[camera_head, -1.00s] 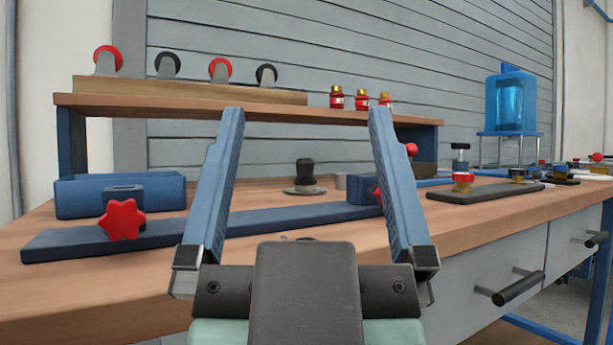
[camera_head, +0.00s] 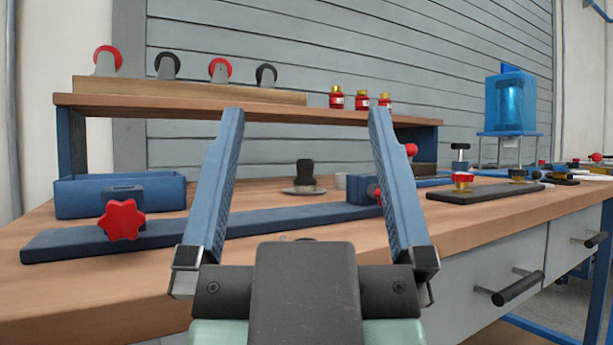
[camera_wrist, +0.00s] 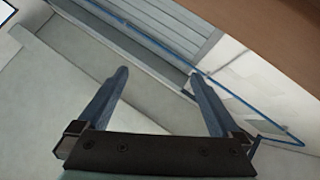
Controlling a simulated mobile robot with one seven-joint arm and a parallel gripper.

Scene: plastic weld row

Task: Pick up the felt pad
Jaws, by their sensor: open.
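My gripper (camera_head: 306,112) is open and empty, its two blue fingers pointing up across the middle of the head view. In the wrist view my gripper (camera_wrist: 158,77) is also open, with nothing between the fingers. No felt pad can be made out with certainty. A flat grey disc (camera_head: 291,191) with a black knob (camera_head: 304,172) on top stands on the workbench (camera_head: 120,283), seen between the fingers; I cannot tell whether it is felt. The fingers do not appear to touch it. The wrist view shows no pad, only floor, grey panelling and a blue rail.
A long dark clamp bar (camera_head: 270,219) with a red star knob (camera_head: 121,220) lies across the bench front. A blue bin (camera_head: 70,199) stands behind it. A raised shelf (camera_head: 190,107) holds wheels and small red bottles. More clamps (camera_head: 485,194) stand at right.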

